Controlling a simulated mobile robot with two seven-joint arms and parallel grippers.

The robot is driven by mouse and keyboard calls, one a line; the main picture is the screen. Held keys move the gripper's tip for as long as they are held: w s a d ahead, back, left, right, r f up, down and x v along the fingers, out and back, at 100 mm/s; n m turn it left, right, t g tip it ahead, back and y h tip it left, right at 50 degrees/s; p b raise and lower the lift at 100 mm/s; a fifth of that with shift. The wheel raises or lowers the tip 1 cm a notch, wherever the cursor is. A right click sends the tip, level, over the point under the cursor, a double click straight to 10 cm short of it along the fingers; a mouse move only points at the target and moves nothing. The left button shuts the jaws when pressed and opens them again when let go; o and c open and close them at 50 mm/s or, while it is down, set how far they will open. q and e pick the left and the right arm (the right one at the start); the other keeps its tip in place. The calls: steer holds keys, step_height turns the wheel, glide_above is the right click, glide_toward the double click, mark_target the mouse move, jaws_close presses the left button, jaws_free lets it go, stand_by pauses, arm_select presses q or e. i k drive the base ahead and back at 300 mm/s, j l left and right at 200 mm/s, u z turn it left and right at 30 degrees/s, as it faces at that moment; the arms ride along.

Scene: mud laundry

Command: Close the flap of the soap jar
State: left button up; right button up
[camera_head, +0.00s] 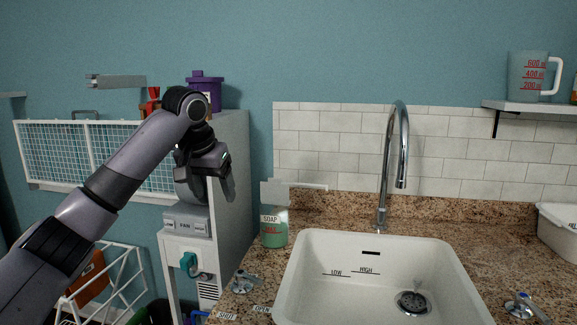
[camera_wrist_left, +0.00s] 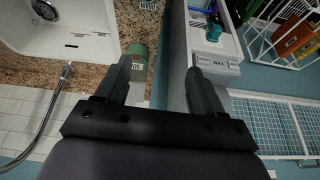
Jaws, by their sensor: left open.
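The soap jar (camera_head: 273,231) stands on the granite counter just left of the sink. It is green with a SOAP label. A pale upright piece (camera_head: 273,193), which looks like its raised flap, stands above the jar, with a thin pale bar (camera_head: 308,186) reaching right from it. The jar also shows in the left wrist view (camera_wrist_left: 138,68), partly behind one finger; the flap is hard to make out there. My left gripper (camera_head: 222,188) is open and empty, up and left of the jar, apart from it. Its two fingers show spread in the wrist view (camera_wrist_left: 161,65). My right gripper is out of view.
The white sink (camera_head: 300,250) and tall chrome faucet (camera_head: 386,160) are right of the jar. A grey cabinet (camera_head: 232,150) with a FAN panel (camera_head: 186,224) is beside my gripper. A purple pot (camera_head: 205,85) sits on top. The air between gripper and jar looks clear.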

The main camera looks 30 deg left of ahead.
mark_target(273, 190)
steer(key=i, duration=0.85)
